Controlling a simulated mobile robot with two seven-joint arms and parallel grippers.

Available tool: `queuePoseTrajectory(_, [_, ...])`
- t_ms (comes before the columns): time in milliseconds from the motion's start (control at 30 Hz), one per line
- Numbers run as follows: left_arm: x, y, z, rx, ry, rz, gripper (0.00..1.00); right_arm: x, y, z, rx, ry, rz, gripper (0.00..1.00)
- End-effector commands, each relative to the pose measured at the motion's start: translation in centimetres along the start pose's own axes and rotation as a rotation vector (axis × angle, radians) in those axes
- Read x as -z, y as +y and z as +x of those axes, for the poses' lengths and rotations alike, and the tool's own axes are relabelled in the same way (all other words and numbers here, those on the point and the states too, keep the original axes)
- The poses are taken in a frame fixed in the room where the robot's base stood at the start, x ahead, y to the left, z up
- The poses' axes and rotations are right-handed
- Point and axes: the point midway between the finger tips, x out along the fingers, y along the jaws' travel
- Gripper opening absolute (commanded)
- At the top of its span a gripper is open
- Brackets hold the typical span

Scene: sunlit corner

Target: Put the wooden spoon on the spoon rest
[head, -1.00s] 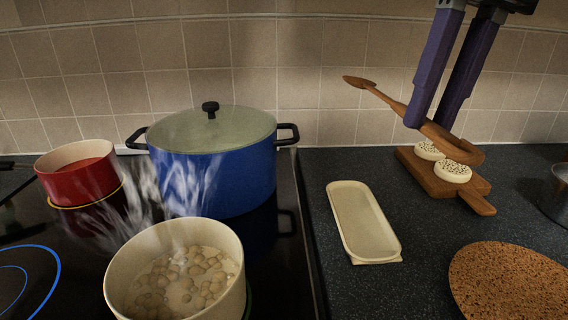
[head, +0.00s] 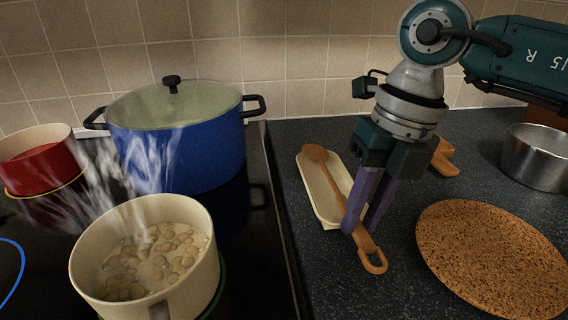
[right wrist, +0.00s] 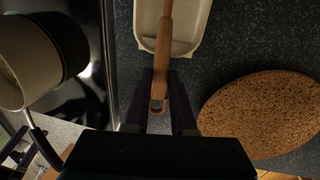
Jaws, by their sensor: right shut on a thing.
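The wooden spoon (head: 338,191) lies lengthwise over the spoon rest (head: 314,187), a long cream tray on the dark counter. Its bowl is at the rest's far end, and its handle end with a hole sticks out past the near end. I cannot tell whether the spoon touches the rest. My right gripper (head: 362,220) points down and is shut on the handle near the rest's near end. The right wrist view also shows the spoon's handle (right wrist: 163,42) between the fingers (right wrist: 160,76) and the rest (right wrist: 187,35) beneath it.
A round cork mat (head: 492,255) lies right of the rest, with a metal pot (head: 537,158) behind it. A wooden board (head: 443,162) is mostly hidden behind my right gripper. On the hob left stand a blue pot (head: 180,150), a red pot (head: 40,165) and a steaming cream pan (head: 205,275).

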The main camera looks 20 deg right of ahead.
Motion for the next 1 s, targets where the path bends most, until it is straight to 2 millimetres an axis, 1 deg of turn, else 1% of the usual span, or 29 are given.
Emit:
queuePoseTrajectory(100, [0.08, 0.06, -0.14, -0.002, 0.001, -0.003, 0.77, -0.01, -0.15, 0.87, -0.001, -0.001, 0.001, 0.0])
queuePoseTrajectory(333, [0.11, 0.2, -0.09, -0.006, 0.002, -0.008, 0.77, -0.04, -0.16, 0.93, -0.001, -0.002, -0.001, 0.0])
queuePoseTrajectory(433, [0.03, 0.22, 0.19, -0.006, 0.002, -0.008, 0.77, -0.03, -0.22, 1.25, -0.001, -0.002, 0.0, 0.0])
queuePoseTrajectory(467, [0.03, 0.22, 0.18, -0.006, 0.002, -0.008, 0.77, -0.03, -0.23, 1.25, 0.0, -0.002, 0.0, 0.25])
queuePoseTrajectory(700, [0.07, 0.2, 0.08, -0.006, 0.002, -0.008, 0.77, -0.02, -0.21, 1.14, 0.0, -0.001, 0.0, 0.52])
queuePoseTrajectory(733, [0.07, 0.2, 0.08, -0.006, 0.002, -0.007, 0.77, -0.02, -0.21, 1.14, 0.0, -0.001, 0.0, 0.54])
queuePoseTrajectory(1000, [-0.03, 0.06, 0.31, -0.001, 0.002, -0.002, 0.77, -0.01, -0.22, 1.34, -0.001, -0.001, 0.0, 0.54])
